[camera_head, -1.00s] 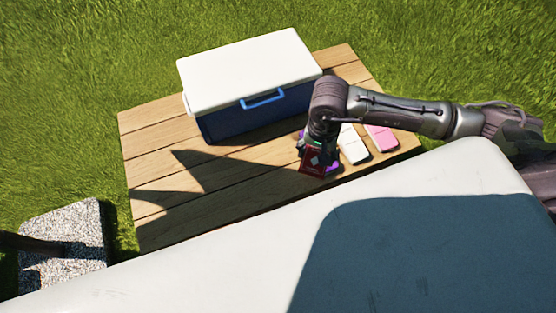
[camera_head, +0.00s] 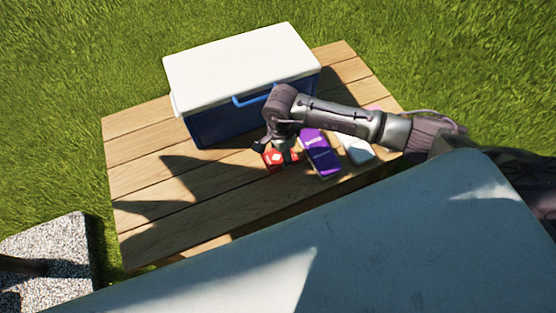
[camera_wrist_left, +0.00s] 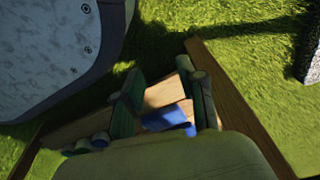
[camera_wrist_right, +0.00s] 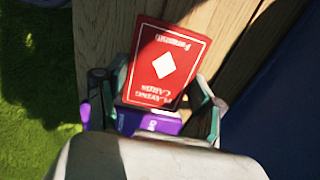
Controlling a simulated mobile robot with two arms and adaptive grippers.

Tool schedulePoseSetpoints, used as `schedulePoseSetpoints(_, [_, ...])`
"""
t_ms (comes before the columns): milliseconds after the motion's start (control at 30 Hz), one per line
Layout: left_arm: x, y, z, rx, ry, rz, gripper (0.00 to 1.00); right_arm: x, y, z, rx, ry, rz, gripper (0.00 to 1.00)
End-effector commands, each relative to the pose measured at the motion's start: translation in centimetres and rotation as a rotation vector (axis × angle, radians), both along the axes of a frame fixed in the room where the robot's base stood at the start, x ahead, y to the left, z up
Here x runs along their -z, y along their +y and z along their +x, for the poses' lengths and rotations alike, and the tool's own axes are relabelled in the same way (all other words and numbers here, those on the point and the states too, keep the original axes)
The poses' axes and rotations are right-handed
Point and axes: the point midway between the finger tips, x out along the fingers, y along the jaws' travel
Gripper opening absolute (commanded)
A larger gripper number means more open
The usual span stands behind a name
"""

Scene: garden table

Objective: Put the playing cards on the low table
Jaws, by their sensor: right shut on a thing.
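The playing cards are a red box with a white diamond, seen in the head view (camera_head: 274,158) and large in the right wrist view (camera_wrist_right: 165,65). My right gripper (camera_head: 277,154) is shut on the box, with a finger on each side in the right wrist view (camera_wrist_right: 160,100). The low table (camera_head: 140,150) is made of wooden planks, and the box is over its near part; whether it touches the planks I cannot tell. My left gripper (camera_wrist_left: 165,100) shows only in the left wrist view, fingers apart, with nothing seen held between them.
A blue cooler with a white lid (camera_head: 240,60) stands at the back of the table. A purple box (camera_head: 320,153) and a white one (camera_head: 357,150) lie right of the cards. Bare planks lie to the left. A large pale surface (camera_head: 250,270) fills the foreground.

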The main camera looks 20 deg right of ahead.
Motion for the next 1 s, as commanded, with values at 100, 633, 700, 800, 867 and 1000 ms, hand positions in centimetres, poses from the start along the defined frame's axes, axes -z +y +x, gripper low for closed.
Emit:
schedulePoseSetpoints(100, [-0.2, 0.0, 0.2, 0.000, -0.002, 0.001, 0.40, 0.5, 0.7, 0.5, 0.000, -0.001, 0.000, 0.31])
schedulePoseSetpoints(633, [-1.8, -0.2, 1.5, -0.003, -0.012, -0.001, 0.40, 4.5, 0.7, 0.5, -0.001, -0.001, 0.000, 0.31])
schedulePoseSetpoints(700, [-1.8, -0.2, 1.5, -0.003, -0.012, -0.001, 0.40, 4.5, 0.7, 0.5, -0.001, -0.001, 0.000, 0.31])
schedulePoseSetpoints(800, [-2.0, -0.2, 1.7, -0.003, -0.015, -0.001, 0.40, 4.6, 0.7, 0.5, -0.001, -0.001, 0.000, 0.31])
schedulePoseSetpoints(867, [-2.1, -0.3, 1.9, -0.003, -0.016, -0.002, 0.40, 4.7, 0.7, 0.5, -0.001, -0.001, 0.000, 0.31])
schedulePoseSetpoints(1000, [-2.4, -0.3, 2.1, -0.003, -0.021, -0.003, 0.40, 4.7, 0.7, 0.5, -0.001, 0.000, 0.000, 0.80])
